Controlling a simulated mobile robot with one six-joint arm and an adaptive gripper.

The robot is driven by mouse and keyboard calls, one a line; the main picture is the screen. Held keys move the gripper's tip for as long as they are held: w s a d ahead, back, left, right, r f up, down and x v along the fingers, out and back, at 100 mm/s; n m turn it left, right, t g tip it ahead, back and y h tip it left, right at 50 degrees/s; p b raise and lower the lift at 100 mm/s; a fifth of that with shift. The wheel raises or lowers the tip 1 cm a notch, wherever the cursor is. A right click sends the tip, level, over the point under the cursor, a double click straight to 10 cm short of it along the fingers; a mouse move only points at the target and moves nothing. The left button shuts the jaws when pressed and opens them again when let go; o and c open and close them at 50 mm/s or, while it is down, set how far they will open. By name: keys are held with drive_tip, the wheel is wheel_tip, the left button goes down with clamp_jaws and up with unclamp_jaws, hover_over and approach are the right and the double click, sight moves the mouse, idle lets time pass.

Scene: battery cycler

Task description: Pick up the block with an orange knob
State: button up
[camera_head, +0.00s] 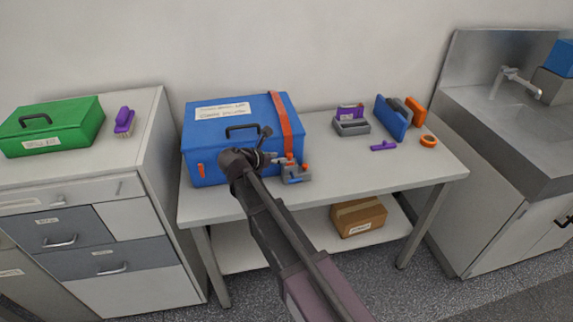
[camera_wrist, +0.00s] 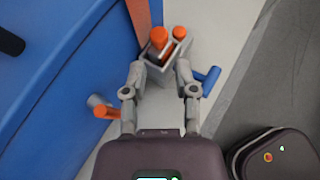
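A small grey block (camera_head: 297,176) with an orange knob stands on the table against the front right of the blue toolbox. In the wrist view the block (camera_wrist: 157,70) lies straight ahead, with the upright orange knob (camera_wrist: 163,40) and a second orange piece (camera_wrist: 178,37) on its top. A blue peg (camera_wrist: 208,77) sticks out to its right. My gripper (camera_wrist: 161,78) is open, its two fingers spread on either side of the block's near end. I see no clear contact. In the head view my gripper (camera_head: 280,160) reaches the block from the left and partly hides it.
The blue toolbox (camera_head: 225,146) with an orange strap (camera_head: 283,116) stands close on the left. An orange latch (camera_wrist: 104,110) juts out near my left finger. The table (camera_head: 350,165) is clear to the right; grey, blue, purple and orange items stand farther back.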

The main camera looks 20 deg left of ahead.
sight(288, 157)
drive_tip(key=shift+b+x, duration=1.1)
drive_tip(key=shift+x, duration=1.5)
drive_tip(key=shift+r, duration=0.1)
clamp_jaws()
